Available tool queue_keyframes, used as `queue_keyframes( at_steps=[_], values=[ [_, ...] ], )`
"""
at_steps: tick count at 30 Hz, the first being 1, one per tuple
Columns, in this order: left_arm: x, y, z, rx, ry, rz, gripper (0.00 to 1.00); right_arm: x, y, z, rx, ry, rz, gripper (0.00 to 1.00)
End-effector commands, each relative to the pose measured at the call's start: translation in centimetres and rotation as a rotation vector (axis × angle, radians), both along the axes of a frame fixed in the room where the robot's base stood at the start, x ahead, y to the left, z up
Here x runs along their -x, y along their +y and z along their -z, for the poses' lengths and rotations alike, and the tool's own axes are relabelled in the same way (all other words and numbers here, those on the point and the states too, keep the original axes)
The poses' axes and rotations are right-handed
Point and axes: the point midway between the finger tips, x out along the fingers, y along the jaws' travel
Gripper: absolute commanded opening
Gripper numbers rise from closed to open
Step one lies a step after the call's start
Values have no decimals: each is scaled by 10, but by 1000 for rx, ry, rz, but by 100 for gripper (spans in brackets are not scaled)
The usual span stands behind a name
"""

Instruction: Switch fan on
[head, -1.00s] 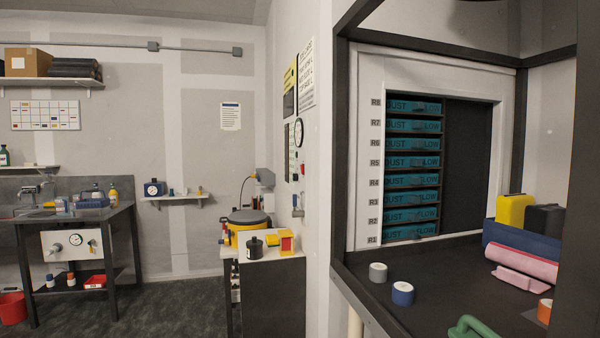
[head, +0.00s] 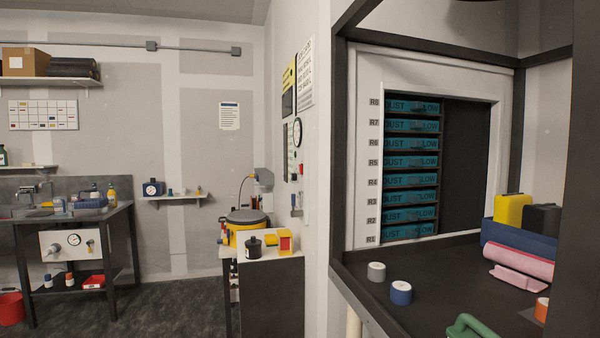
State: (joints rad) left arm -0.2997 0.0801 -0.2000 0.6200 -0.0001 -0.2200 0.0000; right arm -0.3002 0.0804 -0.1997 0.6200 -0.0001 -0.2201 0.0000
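No fan and no clearly readable fan switch shows in the head view. Neither of my grippers is in view.
The hood's dark bench top holds a grey roll (head: 376,272), a blue roll (head: 401,292), a green handle (head: 472,327) and a pink roll (head: 523,261). Blue filter drawers (head: 410,181) fill a rack behind.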

Motion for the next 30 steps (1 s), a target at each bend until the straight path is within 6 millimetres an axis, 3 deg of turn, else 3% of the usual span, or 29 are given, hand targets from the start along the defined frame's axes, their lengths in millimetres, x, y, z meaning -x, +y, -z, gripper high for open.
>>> queue_keyframes(
  at_steps=[7, 8, 11, 12, 30],
  values=[
    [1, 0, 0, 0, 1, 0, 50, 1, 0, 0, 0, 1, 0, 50],
    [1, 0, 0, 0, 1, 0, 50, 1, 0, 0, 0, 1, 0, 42],
    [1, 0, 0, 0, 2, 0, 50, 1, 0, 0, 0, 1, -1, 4],
    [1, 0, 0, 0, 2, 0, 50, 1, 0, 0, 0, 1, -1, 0],
    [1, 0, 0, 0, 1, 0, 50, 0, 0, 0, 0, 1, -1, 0]
  ],
)
